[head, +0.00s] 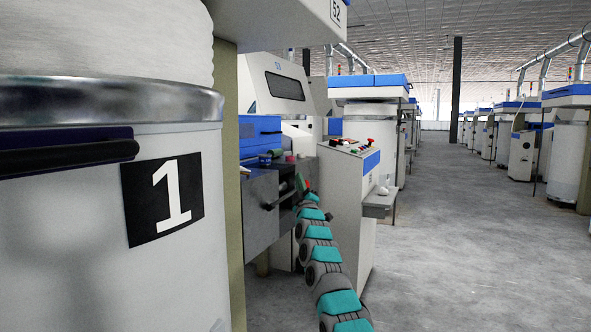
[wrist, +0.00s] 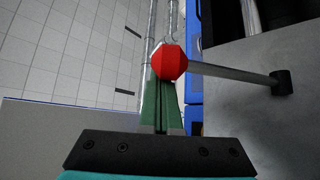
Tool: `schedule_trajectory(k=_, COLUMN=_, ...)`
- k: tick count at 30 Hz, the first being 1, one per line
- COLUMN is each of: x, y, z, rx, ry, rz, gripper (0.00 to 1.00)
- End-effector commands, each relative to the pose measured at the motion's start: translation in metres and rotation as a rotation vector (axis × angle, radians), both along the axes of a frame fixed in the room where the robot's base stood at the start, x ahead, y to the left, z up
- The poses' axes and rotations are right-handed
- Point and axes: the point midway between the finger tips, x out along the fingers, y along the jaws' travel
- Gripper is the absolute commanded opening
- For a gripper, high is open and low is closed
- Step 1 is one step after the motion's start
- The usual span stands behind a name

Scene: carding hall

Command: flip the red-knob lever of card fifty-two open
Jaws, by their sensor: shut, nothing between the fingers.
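The red knob (wrist: 170,62) shows large in the wrist view, on the end of a thin grey lever rod (wrist: 230,71). The rod runs right to a black pivot (wrist: 282,82) on a grey panel. My gripper (wrist: 162,82) has its green fingers shut and empty. The knob covers the fingertips in the picture; I cannot tell whether they touch. In the head view my gripper (head: 301,184) is small, at the end of my arm beside the machine's grey cabinet. A red spot shows close to it. The card's sign (head: 336,10) reads 52.
A large white can (head: 190,265) marked 1 fills the left of the head view. A white console (head: 345,190) with buttons and a small side shelf (head: 381,203) stands just right of my arm. The grey aisle floor (head: 470,250) to the right is clear.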

Motion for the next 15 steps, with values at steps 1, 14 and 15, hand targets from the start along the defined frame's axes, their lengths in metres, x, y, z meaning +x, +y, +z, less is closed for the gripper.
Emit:
schedule_trajectory(k=1, x=0.001, y=0.001, z=0.0, rx=0.008, ry=-0.005, rz=0.003, gripper=0.0)
schedule_trajectory(k=14, x=-0.004, y=-0.001, z=-0.028, rx=0.047, ry=-0.038, rz=0.02, gripper=0.0)
schedule_trajectory(k=15, x=-0.005, y=-0.002, z=-0.028, rx=0.055, ry=-0.042, rz=0.02, gripper=0.0)
